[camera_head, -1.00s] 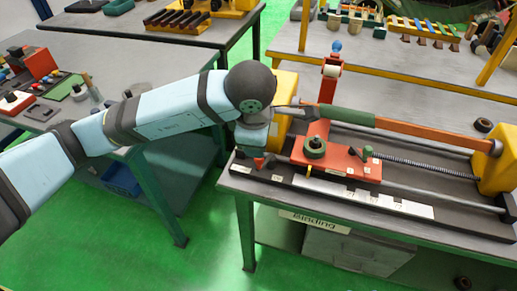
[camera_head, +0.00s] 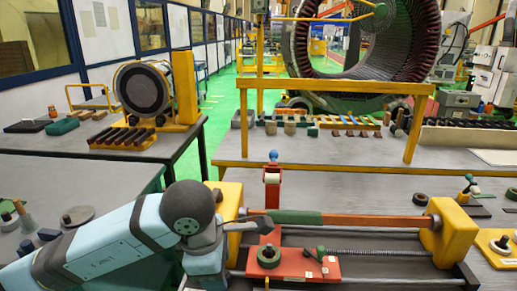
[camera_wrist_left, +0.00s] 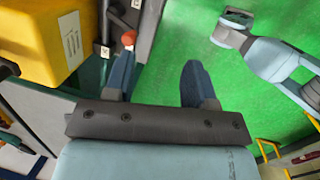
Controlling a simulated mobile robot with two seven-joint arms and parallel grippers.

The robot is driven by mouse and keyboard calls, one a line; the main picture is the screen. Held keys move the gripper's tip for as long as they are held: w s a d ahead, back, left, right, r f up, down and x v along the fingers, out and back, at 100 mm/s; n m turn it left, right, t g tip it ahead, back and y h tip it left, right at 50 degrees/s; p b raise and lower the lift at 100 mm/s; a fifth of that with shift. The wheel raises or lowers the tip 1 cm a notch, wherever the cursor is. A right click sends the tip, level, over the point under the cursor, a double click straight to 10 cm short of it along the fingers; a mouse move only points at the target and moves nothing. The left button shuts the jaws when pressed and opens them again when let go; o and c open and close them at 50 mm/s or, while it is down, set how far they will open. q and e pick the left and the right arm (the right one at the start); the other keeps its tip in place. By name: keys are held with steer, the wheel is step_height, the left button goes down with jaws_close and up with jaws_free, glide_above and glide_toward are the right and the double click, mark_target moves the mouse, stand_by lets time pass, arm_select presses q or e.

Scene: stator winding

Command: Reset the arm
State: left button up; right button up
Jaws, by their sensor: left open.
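My left arm comes in from the lower left in the head view, and its wrist is beside the left yellow block (camera_head: 232,212) of the winding machine. My left gripper (camera_wrist_left: 158,72) is open and empty in the left wrist view, with two dark blue fingers apart over green floor. A light blue arm, which looks like my right one, shows at the upper right of the wrist view. Its end (camera_wrist_left: 235,22) is too small to read.
The machine has an orange bar (camera_head: 375,220), a red carriage (camera_head: 295,264) and a right yellow block (camera_head: 450,232). A yellow frame (camera_head: 330,87) stands behind it. A left bench (camera_head: 105,180) holds small parts. A large stator ring (camera_head: 420,45) stands at the back.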

arm_select(q)
steer(key=s+d+r+n+g+h, duration=0.1)
steer(key=s+d+n+g+h, duration=0.55)
steer(key=s+d+h, duration=0.65)
steer(key=w+a+n+t+h, duration=0.6)
steer(key=w+n+t+h, duration=0.25)
steer(key=n+t, duration=0.5)
steer(key=w+a+f+n+t+y, duration=0.2)
steer(key=a+f+n+t+y, duration=0.4)
steer(key=n, duration=0.5)
steer(key=w+a+f+n+t+y, duration=0.2)
steer(key=a+f+n+t+y, duration=0.1)
steer(key=f+n+y, duration=0.6)
steer(key=s+a+f+n+g+y, duration=0.2)
steer(key=s+a+f+n+g, duration=0.25)
steer(key=s+f, duration=0.4)
steer(key=s+a+f+n+g+y, duration=0.3)
steer(key=s+f+n, duration=0.25)
steer(key=f, duration=0.55)
step_height(320, 180, up, 13)
steer(key=p, duration=1.4)
steer(key=shift+w+a+p, duration=0.2)
steer(key=shift+w+p, duration=0.1)
steer(key=shift+w, duration=0.05)
arm_select(e)
step_height(320, 180, up, 12)
steer(key=d, duration=0.1)
steer(key=shift+s+r, duration=0.2)
steer(key=shift+s, duration=0.15)
